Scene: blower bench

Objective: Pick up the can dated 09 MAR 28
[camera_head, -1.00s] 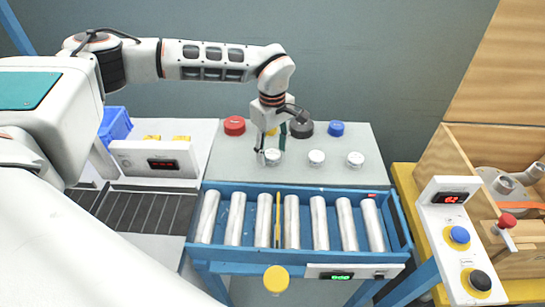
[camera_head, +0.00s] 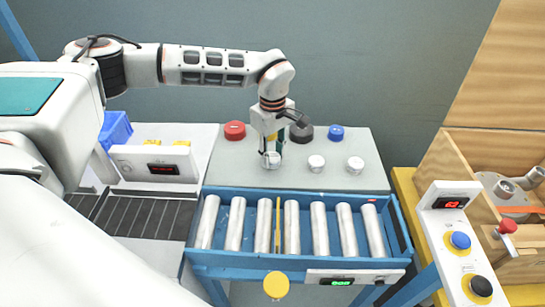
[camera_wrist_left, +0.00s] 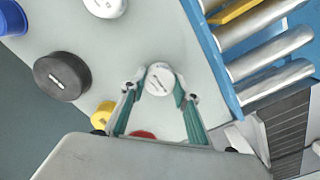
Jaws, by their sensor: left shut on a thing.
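Three white-topped cans stand in a front row on the grey bench top. My left gripper (camera_head: 272,158) is shut on the leftmost white can (camera_head: 271,161), with a finger on each side of it. In the left wrist view the white can (camera_wrist_left: 160,79) sits between the teal fingertips (camera_wrist_left: 158,92). Dark print shows on its top, but it is too small to read. I cannot tell whether the can is clear of the bench. The middle white can (camera_head: 316,163) and the right white can (camera_head: 355,164) stand apart from the gripper. My right gripper is not in view.
Behind are a red can (camera_head: 235,131), a dark can (camera_head: 301,133), a blue can (camera_head: 336,132) and a partly hidden yellow can (camera_wrist_left: 103,113). A blue-framed roller conveyor (camera_head: 300,257) lies in front. A control panel (camera_head: 455,237) and wooden box (camera_head: 470,146) stand right.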

